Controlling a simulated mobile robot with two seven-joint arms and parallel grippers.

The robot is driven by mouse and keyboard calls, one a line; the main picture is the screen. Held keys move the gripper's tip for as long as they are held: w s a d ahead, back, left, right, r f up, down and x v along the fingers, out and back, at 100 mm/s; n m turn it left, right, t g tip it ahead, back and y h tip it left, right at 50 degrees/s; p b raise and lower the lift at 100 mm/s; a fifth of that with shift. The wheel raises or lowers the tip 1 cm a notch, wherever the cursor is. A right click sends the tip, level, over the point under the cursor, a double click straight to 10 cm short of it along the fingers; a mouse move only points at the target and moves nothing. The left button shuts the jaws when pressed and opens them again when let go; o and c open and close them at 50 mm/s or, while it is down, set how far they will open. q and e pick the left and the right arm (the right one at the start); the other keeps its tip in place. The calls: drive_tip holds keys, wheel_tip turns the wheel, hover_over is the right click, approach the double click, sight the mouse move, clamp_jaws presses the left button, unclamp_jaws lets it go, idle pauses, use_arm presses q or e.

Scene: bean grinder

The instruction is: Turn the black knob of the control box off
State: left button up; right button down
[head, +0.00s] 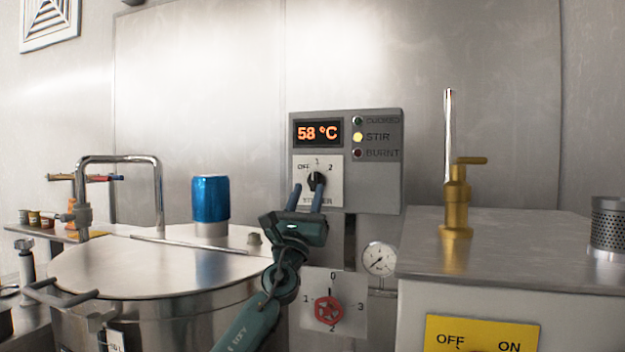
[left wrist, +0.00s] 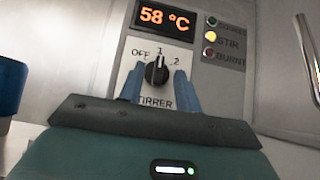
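The grey control box (head: 378,185) is on the back wall, with a 58 °C display and a lit yellow STIR lamp (head: 358,136). Its black knob (head: 316,181) sits on a white plate marked OFF, 1 and 2; the knob's white mark points up at 1. My right gripper is not in view.
A red knob (head: 328,310) on a 0–3 dial and a pressure gauge (head: 379,259) are below the box. A large steel pot (head: 150,270) with a blue cylinder (head: 210,199) behind stands left. A brass tap (head: 456,205) stands on the right counter.

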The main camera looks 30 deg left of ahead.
sight(312, 179)
use_arm(q)
drive_tip(key=shift+h, duration=0.3)
drive_tip(key=shift+x, duration=2.35)
drive_tip(key=shift+c, duration=0.4)
clamp_jaws()
drive_tip(key=shift+f, duration=0.1)
